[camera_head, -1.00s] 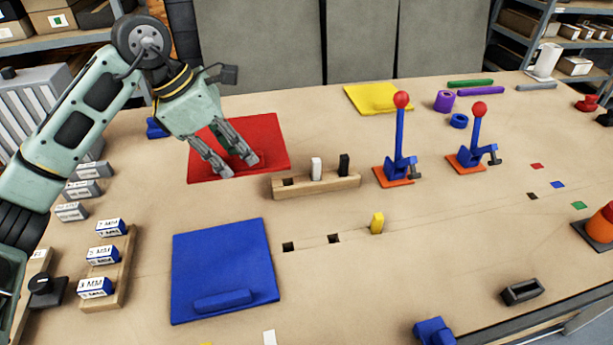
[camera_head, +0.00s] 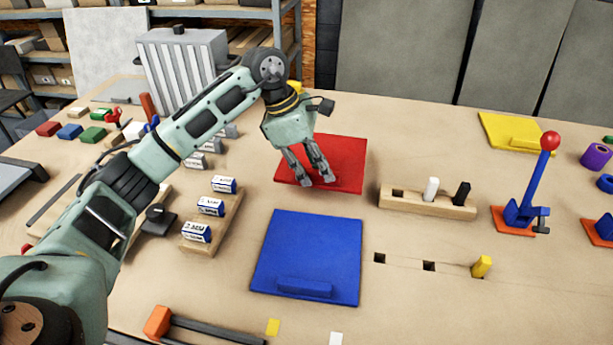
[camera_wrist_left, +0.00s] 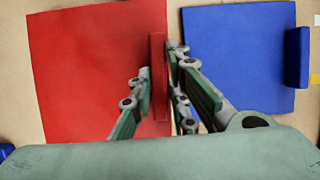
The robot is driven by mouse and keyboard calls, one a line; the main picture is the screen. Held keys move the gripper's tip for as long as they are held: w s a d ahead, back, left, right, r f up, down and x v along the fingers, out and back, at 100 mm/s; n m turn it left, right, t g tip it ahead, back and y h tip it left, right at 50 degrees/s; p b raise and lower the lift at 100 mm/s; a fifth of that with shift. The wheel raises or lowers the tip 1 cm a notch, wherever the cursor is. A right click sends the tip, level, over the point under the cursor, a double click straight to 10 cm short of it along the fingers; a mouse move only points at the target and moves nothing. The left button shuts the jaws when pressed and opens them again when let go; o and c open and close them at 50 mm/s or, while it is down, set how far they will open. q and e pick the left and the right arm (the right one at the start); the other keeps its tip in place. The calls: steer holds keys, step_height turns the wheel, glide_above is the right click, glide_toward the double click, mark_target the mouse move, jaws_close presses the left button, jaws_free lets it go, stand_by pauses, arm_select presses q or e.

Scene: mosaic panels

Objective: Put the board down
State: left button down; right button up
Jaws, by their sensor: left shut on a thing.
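The red board (camera_head: 345,158) lies level behind the blue board, left of the wooden block. It also fills the left part of the left wrist view (camera_wrist_left: 85,70). My left gripper (camera_head: 325,180) points down and is shut on the raised red handle (camera_wrist_left: 159,75) along the board's edge. I cannot tell whether the red board touches the table or is slightly above it. The blue board (camera_head: 310,245) lies flat in front, with its own handle at the near edge; it also shows in the left wrist view (camera_wrist_left: 235,50). My right gripper is not in view.
A wooden block (camera_head: 410,204) with a white and a black peg stands right of the red board. A rack of labelled blocks (camera_head: 222,222) is to the left. A yellow board (camera_head: 500,128) lies at the back right. A red-knobbed lever (camera_head: 530,185) stands at the right.

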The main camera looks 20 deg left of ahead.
arm_select(q)
steer(key=a, duration=0.1)
steer(key=f, duration=0.1)
steer(key=a, duration=0.1)
steer(key=shift+w+a+f+p, duration=0.3)
steer(key=shift+a, duration=0.05)
step_height(320, 180, down, 3)
steer(key=shift+f+p, duration=0.1)
steer(key=shift+p, duration=0.65)
steer(key=shift+f, duration=0.55)
steer(key=c, duration=1.7)
jaws_free()
steer(key=shift+o, duration=0.2)
